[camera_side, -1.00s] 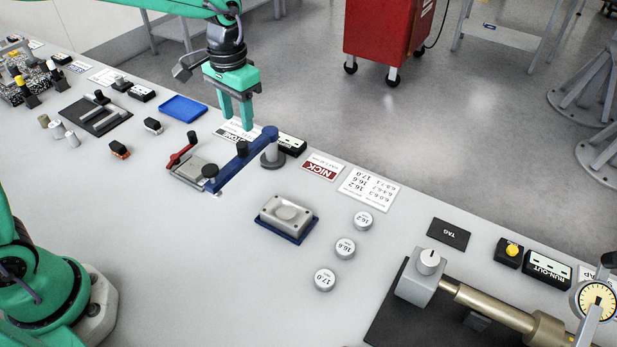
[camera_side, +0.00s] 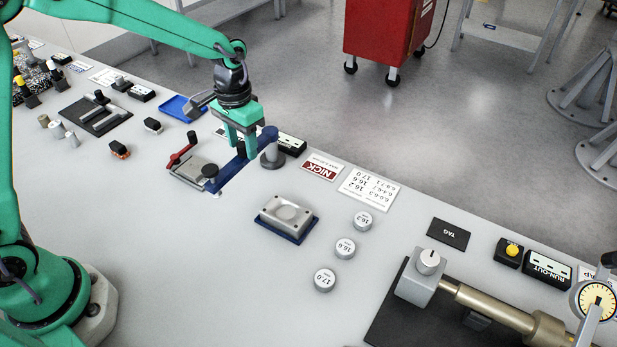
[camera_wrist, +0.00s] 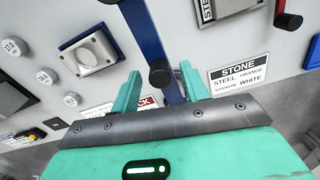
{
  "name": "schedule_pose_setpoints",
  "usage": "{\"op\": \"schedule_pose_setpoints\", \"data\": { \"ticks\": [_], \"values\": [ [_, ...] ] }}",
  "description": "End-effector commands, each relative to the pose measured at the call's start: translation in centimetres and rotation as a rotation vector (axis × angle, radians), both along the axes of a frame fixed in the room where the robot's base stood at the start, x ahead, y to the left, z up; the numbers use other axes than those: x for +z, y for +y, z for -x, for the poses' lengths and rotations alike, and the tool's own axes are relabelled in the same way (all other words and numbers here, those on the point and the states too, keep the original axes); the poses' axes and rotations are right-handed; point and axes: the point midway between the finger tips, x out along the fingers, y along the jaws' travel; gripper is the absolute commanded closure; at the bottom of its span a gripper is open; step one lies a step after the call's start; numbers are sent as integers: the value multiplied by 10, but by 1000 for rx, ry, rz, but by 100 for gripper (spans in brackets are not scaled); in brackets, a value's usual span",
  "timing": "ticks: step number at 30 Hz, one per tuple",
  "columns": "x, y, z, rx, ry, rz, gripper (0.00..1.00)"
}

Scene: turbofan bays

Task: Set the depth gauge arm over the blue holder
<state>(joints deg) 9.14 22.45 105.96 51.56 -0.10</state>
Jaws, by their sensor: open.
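The depth gauge arm (camera_side: 232,170) is a dark blue bar. My gripper (camera_side: 243,150) is over the bar, fingers pointing down. In the wrist view, its open fingers (camera_wrist: 160,72) stand on either side of the knob; contact cannot be told. The blue holder (camera_side: 286,236) lies nearer and right of the arm, with a grey block on it; it is upper left in the wrist view (camera_wrist: 117,55).
A grey plate with a red lever (camera_side: 180,157) sits left of the bar's near end. Several silver discs (camera_side: 345,248) lie right of the holder. A NICK card (camera_side: 322,167) lies beyond it. The bench between bar and holder looks clear.

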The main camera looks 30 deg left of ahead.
Motion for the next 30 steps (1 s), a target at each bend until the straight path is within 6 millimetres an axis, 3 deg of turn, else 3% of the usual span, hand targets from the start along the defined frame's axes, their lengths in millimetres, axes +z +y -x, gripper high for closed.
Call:
{"op": "schedule_pose_setpoints", "data": {
  "ticks": [10, 17, 30],
  "values": [
    [-3, 0, 0, 0, 1, 0, 57],
    [-3, 0, 0, 0, 0, 0, 100],
    [-2, -4, 0, 37, 0, 0, 100]
  ]
}}
